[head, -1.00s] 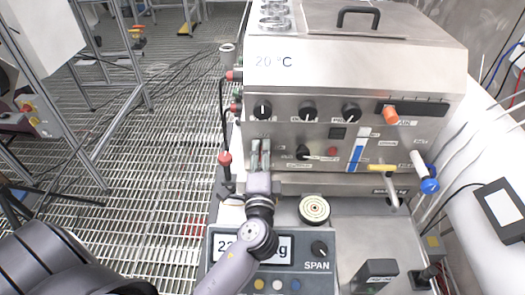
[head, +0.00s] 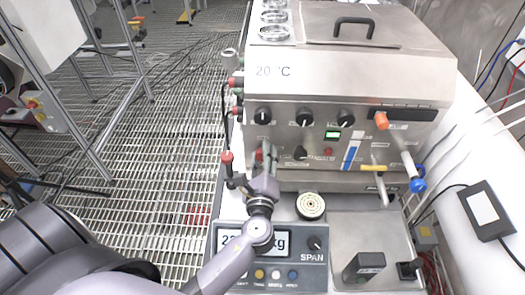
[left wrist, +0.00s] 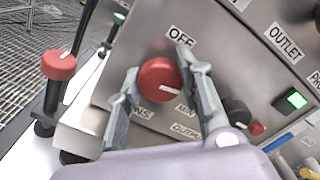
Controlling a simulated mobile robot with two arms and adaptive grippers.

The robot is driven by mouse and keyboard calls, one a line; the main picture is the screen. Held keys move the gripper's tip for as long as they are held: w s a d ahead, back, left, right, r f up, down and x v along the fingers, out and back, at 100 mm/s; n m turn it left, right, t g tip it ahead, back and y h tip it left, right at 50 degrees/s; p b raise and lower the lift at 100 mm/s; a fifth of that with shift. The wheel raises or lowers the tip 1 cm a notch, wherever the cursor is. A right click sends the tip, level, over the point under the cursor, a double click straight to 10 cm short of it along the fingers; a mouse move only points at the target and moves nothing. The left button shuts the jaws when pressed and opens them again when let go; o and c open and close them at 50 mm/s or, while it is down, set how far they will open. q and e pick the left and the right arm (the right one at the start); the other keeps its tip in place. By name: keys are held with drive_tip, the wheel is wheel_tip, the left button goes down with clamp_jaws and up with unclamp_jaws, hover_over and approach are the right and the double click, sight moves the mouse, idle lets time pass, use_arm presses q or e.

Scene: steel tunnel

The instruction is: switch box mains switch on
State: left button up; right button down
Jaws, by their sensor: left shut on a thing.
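The switch box is the steel unit (head: 350,70) marked 20 °C, with knobs and labels on its front panel. Its mains switch is a red round knob (left wrist: 158,80) with a white line, seen in the left wrist view. The line points right and slightly down in that view. An OFF label is just above the knob, and a partly hidden label ending in NS is below it. My left gripper (head: 266,152) is shut on this knob, with one finger on each side. In the head view the gripper hides the knob. My right gripper is not in view.
A square indicator (head: 333,134) on the panel glows green; it also shows in the left wrist view (left wrist: 295,99). A red-topped post (head: 227,157) stands left of the gripper. A scale display (head: 270,243) is below. Orange and blue pipe fittings are at the right.

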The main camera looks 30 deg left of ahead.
use_arm(q)
drive_tip(key=shift+m+p, duration=0.6)
drive_tip(key=shift+m, duration=0.5)
drive_tip(key=o, duration=1.2)
drive_tip(key=shift+c, duration=0.2)
drive_tip(key=v, duration=1.2)
